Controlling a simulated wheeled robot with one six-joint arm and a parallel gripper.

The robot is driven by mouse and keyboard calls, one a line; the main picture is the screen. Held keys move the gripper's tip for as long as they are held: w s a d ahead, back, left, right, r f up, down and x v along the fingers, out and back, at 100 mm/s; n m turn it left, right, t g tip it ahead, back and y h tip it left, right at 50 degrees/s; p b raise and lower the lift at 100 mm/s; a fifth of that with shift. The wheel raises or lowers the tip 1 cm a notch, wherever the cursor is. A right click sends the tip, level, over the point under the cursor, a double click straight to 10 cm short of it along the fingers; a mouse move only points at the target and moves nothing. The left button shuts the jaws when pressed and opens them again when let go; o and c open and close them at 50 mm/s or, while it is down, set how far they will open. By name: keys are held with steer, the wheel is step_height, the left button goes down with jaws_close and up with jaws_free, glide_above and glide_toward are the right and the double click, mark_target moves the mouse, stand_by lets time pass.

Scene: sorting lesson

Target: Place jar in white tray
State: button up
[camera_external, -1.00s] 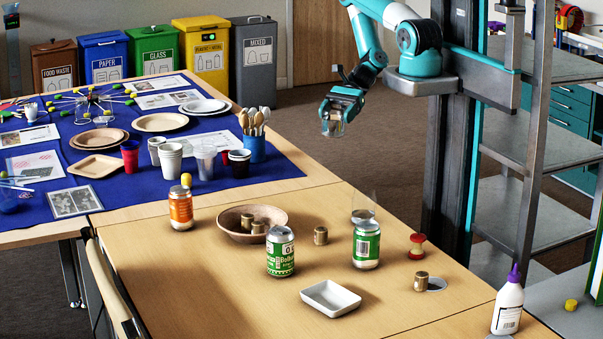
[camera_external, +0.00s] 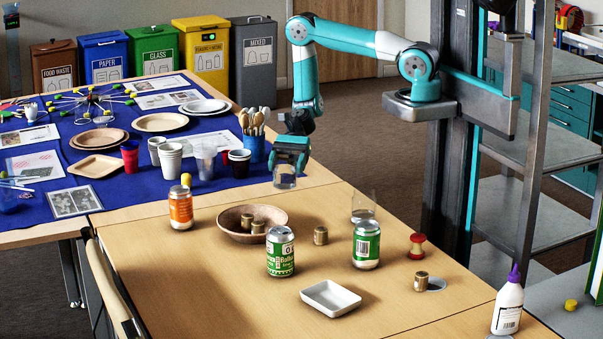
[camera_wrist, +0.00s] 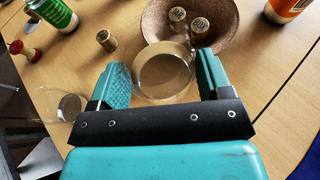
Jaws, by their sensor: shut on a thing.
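My gripper (camera_external: 290,163) points down above the far part of the bare wooden table, behind the bowl. It is shut on a clear glass jar (camera_external: 285,181). In the wrist view, the round, see-through jar (camera_wrist: 163,72) sits between the two teal fingers (camera_wrist: 162,85). The white tray (camera_external: 330,299) is a small, shallow rectangular dish, empty, near the front middle of the table. It is to the right of and well in front of my gripper. The tray is not in the wrist view.
A brown bowl (camera_external: 232,234) holds brass-coloured cylinders. Another stands at its right (camera_external: 320,236). Green cans (camera_external: 280,252) (camera_external: 367,245) stand behind the tray. A second clear glass (camera_external: 363,206), an orange can (camera_external: 180,208), a red apple core (camera_external: 417,246) and a white bottle (camera_external: 508,303) stand around.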

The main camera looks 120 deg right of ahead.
steer(key=w+a+b, duration=0.3)
steer(key=w+a, duration=0.6)
steer(key=a, duration=0.1)
steer(key=shift+w+r+n+g+y, duration=0.15)
steer(key=shift+w+n+g+y, duration=0.05)
steer(key=shift+n+g+y, duration=0.1)
steer(key=w+a+r, duration=0.1)
steer(key=a, duration=0.3)
steer(key=w+a+r+b, duration=0.1)
steer(key=w+a, duration=0.1)
steer(key=a, duration=0.2)
steer(key=w+a+r+b, duration=0.1)
steer(key=a, duration=0.3)
steer(key=shift+w+a, duration=0.15)
steer(key=shift+w, duration=0.2)
steer(key=a+r+n+g+b, duration=0.1)
steer(key=a+r, duration=0.3)
steer(key=a, duration=0.8)
steer(key=shift+w+y+b, duration=0.2)
steer(key=shift+y+b, duration=0.1)
steer(key=shift+b, duration=0.35)
steer(key=s+a+r+b, duration=0.25)
steer(key=a+r, duration=0.25)
steer(key=a, duration=0.7)
steer(key=p, duration=0.1)
glide_above(330, 299)
steer(key=shift+n+g, duration=0.4)
step_height(330, 299, down, 20)
steer(key=shift+r, duration=0.1)
steer(key=shift+f, duration=0.2)
